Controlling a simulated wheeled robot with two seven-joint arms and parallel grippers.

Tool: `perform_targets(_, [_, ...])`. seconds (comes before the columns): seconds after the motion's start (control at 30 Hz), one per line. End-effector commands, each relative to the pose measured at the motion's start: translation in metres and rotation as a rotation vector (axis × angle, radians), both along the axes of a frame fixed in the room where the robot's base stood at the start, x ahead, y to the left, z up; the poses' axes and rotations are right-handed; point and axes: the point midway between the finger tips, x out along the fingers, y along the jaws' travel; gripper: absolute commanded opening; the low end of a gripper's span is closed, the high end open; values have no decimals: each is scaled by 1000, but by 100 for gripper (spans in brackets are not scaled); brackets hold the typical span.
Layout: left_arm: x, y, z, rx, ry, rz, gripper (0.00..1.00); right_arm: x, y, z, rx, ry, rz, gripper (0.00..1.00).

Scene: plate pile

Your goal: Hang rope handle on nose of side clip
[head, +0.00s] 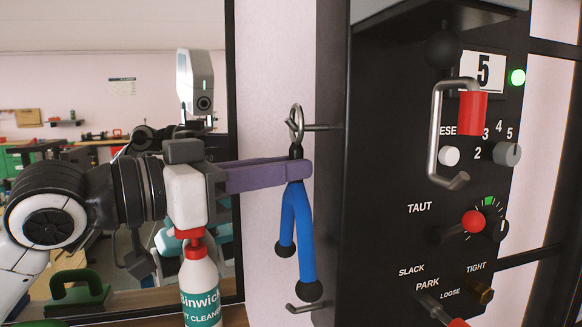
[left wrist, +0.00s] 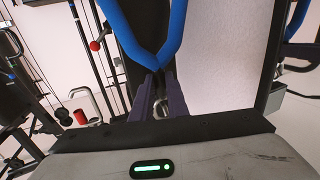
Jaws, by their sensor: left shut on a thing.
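The rope handle (head: 305,230) is blue, with two strands ending in black balls, and a metal ring (head: 296,112) at its top. My left gripper (head: 300,170) is shut on its black neck just below the ring, and the strands hang down. In the left wrist view the blue strands (left wrist: 124,35) rise from between my purple fingers (left wrist: 163,90). The side clip (head: 326,127) is a thin metal rod on the black machine's left side. The ring is at its tip; I cannot tell whether it is around the rod or beside it. My right gripper is not in view.
The black machine (head: 420,180) fills the right, with knobs and a large metal hook (head: 440,130) on its front. A lower metal hook (head: 305,307) is on its left side, near the lower black ball. A spray bottle (head: 200,290) stands below my left gripper.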

Motion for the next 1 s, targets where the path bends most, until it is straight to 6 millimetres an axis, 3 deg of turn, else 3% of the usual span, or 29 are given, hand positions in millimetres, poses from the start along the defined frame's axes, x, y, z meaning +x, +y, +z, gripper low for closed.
perform_targets(1.0, [-16,49,1,-2,-2,0,0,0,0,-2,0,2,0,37])
